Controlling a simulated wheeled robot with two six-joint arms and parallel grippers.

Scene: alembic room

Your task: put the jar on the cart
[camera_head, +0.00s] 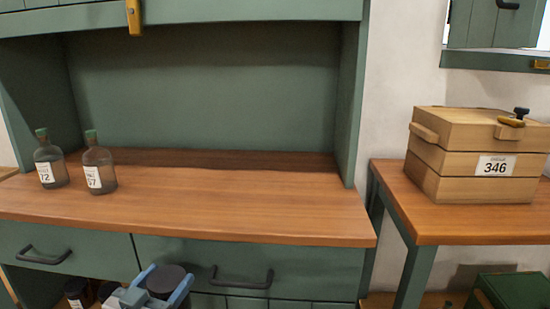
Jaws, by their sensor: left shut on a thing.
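My left gripper (162,285), with blue fingers, is at the bottom edge of the view, in front of the green drawers. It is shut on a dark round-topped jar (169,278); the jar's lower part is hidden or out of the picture. My right gripper is not in view. I cannot make out anything that is clearly a cart.
Two labelled bottles (49,160) (98,166) stand on the left of the wooden counter (230,205); the rest of it is clear. A side table (480,220) at right bears a wooden box (478,150). Dark jars (76,292) and a green box (512,290) sit low down.

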